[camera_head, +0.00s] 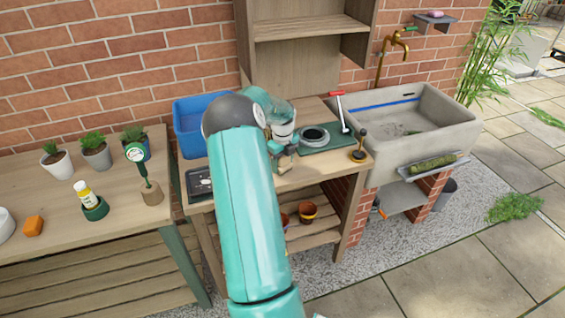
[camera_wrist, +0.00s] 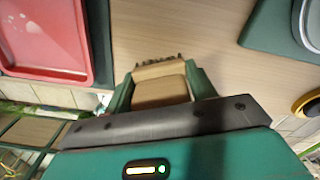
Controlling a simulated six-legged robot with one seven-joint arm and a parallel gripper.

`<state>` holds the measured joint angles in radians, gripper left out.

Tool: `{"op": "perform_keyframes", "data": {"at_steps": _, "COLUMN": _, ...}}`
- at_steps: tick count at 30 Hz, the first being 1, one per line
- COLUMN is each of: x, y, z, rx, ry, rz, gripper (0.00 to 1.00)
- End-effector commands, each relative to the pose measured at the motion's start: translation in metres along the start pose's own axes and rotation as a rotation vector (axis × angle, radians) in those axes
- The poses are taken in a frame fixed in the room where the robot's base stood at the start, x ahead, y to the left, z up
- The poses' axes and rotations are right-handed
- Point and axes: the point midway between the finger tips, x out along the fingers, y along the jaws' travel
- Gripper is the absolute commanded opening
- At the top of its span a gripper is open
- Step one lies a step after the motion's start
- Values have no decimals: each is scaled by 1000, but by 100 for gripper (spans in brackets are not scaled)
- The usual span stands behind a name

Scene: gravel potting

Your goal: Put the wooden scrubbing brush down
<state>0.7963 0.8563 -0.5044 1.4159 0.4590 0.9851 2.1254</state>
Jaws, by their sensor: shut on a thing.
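The wooden scrubbing brush (camera_wrist: 160,92) is between the two green fingers of my gripper (camera_wrist: 160,75) in the wrist view. It is a tan wood block with a row of dark bristles at its far edge. The gripper is shut on it over the bare wooden bench top (camera_wrist: 205,35). I cannot tell whether the bristles touch the wood. In the head view my gripper (camera_head: 283,152) is small, above the middle bench (camera_head: 322,167), left of the green mat; the brush is hard to make out there.
A blue tub (camera_head: 187,128) stands behind on the left. A red tray (camera_wrist: 45,70) is left in the wrist view. The stone sink (camera_head: 450,127) is at right.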

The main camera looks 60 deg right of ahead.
Motion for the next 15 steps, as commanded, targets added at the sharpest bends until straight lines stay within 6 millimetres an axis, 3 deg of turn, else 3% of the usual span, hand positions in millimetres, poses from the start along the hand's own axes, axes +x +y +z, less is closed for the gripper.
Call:
{"op": "perform_keyframes", "data": {"at_steps": 5, "x": 3, "y": 0, "z": 0, "rx": 0, "ry": 1, "rz": 0, "gripper": 34}}
{"op": "perform_keyframes", "data": {"at_steps": 6, "x": 3, "y": 0, "z": 0, "rx": 0, "ry": 0, "rz": 0, "gripper": 64}}
{"op": "perform_keyframes", "data": {"at_steps": 8, "x": 3, "y": 0, "z": 0, "rx": 0, "ry": 1, "rz": 0, "gripper": 75}}
{"op": "perform_keyframes", "data": {"at_steps": 15, "x": 3, "y": 0, "z": 0, "rx": 0, "ry": 1, "rz": 0, "gripper": 78}}
